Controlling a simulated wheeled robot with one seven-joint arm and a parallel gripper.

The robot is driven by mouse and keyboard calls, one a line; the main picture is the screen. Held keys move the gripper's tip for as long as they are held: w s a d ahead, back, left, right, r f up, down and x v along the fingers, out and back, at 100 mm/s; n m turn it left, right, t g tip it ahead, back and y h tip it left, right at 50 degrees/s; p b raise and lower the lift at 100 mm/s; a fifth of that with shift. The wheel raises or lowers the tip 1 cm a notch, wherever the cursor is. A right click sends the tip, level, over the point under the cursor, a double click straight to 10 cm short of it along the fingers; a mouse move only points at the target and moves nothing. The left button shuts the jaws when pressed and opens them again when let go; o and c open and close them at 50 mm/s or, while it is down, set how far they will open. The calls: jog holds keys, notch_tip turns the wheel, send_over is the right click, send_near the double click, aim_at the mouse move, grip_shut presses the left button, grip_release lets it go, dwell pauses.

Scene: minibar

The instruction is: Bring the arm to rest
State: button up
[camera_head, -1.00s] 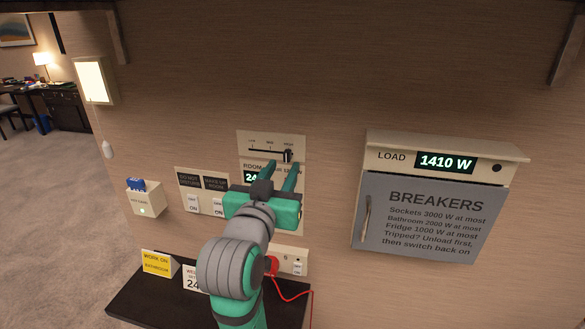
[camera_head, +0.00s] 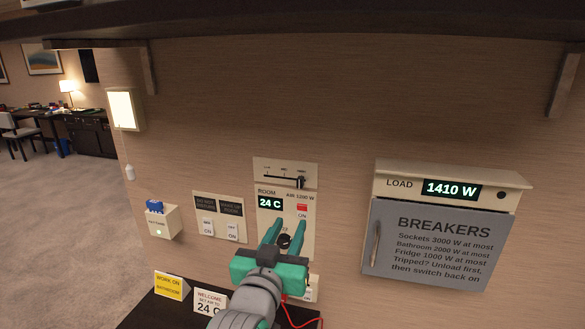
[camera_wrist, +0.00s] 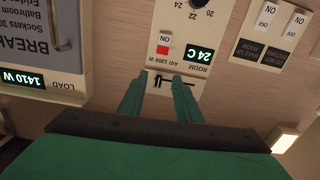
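My gripper (camera_head: 284,226) is raised in front of the room control panel (camera_head: 263,222) on the wall. Its two green fingers stand apart with nothing held between them. In the wrist view the gripper (camera_wrist: 159,85) is also open, and the slider (camera_wrist: 157,83) on the panel shows in the gap beyond the fingers. In the head view the slider knob (camera_head: 301,182) sits at the right end of its track. The round dial (camera_head: 284,241) shows between the fingers in that view. The panel display reads 24 C. My arm comes up from the bottom edge.
A grey breaker box (camera_head: 437,243) with a handle hangs right of the panel, under a load display (camera_head: 451,189) reading 1410 W. Switches (camera_head: 219,230) are at left. A dark counter (camera_head: 160,311) with signs and a red cable lies below. A shelf (camera_head: 330,32) overhangs above.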

jog(key=s+f+n+y, duration=0.1)
jog(key=s+f, duration=0.4)
jog(key=f, duration=0.5)
jog(key=s+f+n+g+y, duration=0.15)
jog(key=s+f, duration=0.35)
jog(key=f, duration=0.6)
jog(key=s+f+n+t+y, duration=0.15)
jog(key=s+f, duration=0.35)
jog(key=f, duration=0.5)
jog(key=s+f+m+g, duration=0.1)
jog(key=s+f, duration=0.2)
jog(key=s, duration=1)
jog(key=s+d+f+g, duration=0.1)
jog(key=s+f, duration=0.2)
jog(key=s, duration=1.1)
jog(key=shift+s+d+f+m, duration=0.2)
jog(key=shift+d+f+m, duration=0.1)
jog(key=shift+m, duration=0.1)
